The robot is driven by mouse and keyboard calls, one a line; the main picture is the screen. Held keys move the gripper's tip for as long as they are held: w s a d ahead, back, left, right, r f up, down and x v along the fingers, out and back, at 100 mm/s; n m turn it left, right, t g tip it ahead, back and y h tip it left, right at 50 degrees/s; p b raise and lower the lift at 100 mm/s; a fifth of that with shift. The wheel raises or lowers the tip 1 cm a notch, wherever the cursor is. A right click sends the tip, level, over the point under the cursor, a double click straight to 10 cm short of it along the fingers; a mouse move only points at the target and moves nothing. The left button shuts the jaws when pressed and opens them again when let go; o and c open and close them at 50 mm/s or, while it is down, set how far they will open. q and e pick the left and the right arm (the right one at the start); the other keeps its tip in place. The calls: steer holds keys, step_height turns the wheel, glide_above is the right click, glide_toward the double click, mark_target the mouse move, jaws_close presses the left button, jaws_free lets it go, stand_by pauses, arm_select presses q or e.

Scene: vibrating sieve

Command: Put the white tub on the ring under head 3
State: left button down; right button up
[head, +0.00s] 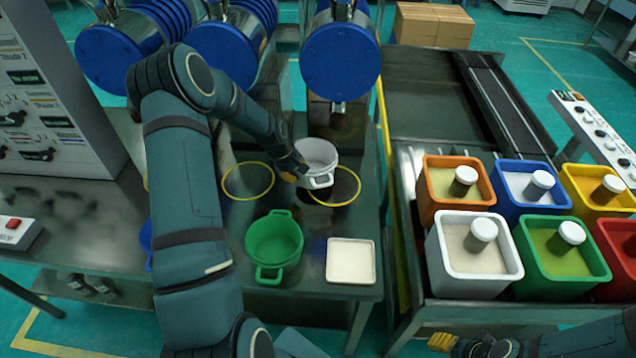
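The white tub (318,154) is upright, with a handle on its near side. It overlaps the far left part of the yellow ring (357,186) on the dark table, below the rightmost blue head (340,62), which I take as head 3. I cannot tell whether the tub touches the table. My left gripper (297,170) is at the tub's left side and appears shut on its wall; its fingertips are partly hidden. My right gripper (444,342) is at the bottom edge, far from the tub, and its opening is unclear.
Another yellow ring (247,181) lies left of the tub. A green tub (274,243) and a cream square tray (350,261) stand nearer. A blue tub is mostly hidden behind my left arm. Coloured bins (475,255) fill the right bench. A spout hangs under the rightmost head.

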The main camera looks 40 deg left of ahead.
mark_target(317, 183)
arm_select(q)
steer(key=w+d, duration=0.1)
steer(key=d, duration=0.1)
steer(key=w+d, duration=0.2)
steer(key=d, duration=0.1)
steer(key=shift+w+d, duration=0.2)
steer(key=shift+d, duration=0.1)
steer(key=shift+f+b, duration=0.35)
steer(key=shift+f, duration=1.45)
steer(key=shift+f, duration=0.1)
steer(key=c, duration=1.1)
jaws_free()
steer(key=shift+c, duration=0.2)
